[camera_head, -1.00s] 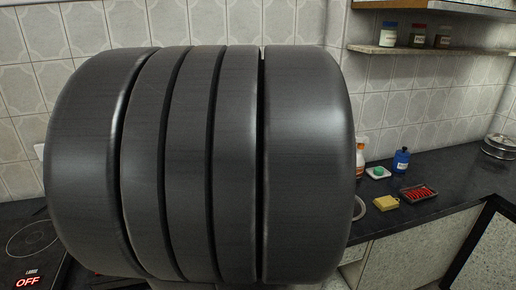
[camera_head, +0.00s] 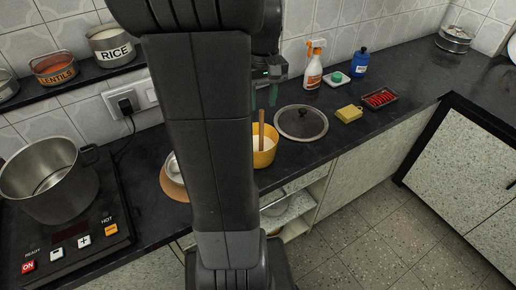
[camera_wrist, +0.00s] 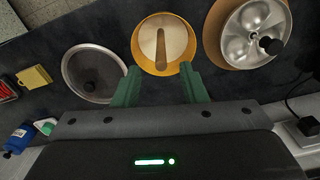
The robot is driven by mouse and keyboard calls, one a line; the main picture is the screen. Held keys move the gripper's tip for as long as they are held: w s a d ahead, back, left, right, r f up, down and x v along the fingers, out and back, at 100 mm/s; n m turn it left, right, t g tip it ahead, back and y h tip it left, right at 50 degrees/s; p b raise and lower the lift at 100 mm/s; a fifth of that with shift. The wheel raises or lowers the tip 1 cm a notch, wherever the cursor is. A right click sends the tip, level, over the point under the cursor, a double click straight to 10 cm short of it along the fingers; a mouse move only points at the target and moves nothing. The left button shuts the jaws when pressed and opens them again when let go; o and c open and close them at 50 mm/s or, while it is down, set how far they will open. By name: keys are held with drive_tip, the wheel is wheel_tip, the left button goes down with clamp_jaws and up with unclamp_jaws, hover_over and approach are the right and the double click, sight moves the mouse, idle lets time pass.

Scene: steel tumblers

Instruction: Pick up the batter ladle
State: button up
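The batter ladle (camera_head: 261,132) stands in a yellow bowl (camera_head: 265,158) of pale batter on the dark counter. Its brown handle leans on the rim, and its lower end is hidden in the batter. The wrist view shows the ladle (camera_wrist: 161,47) and the yellow bowl (camera_wrist: 139,48) just beyond the fingertips, near the middle. My gripper (camera_wrist: 161,80) has its two green fingers spread apart with nothing between them. In the head view my gripper (camera_head: 263,98) is above and behind the bowl, partly hidden by my arm.
Right of the bowl lie a pan lid (camera_head: 301,121), a yellow sponge (camera_head: 349,114) and a red-filled tray (camera_head: 379,98). A spray bottle (camera_head: 314,72) and blue bottle (camera_head: 360,64) stand behind. Left are a steel moulded pan (camera_wrist: 237,50) and a pot (camera_head: 48,185) on the hob.

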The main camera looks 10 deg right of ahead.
drive_tip(key=shift+w+a+f, duration=0.1)
drive_tip(key=shift+w+f, duration=0.05)
drive_tip(key=shift+f, duration=3.3)
clamp_jaws()
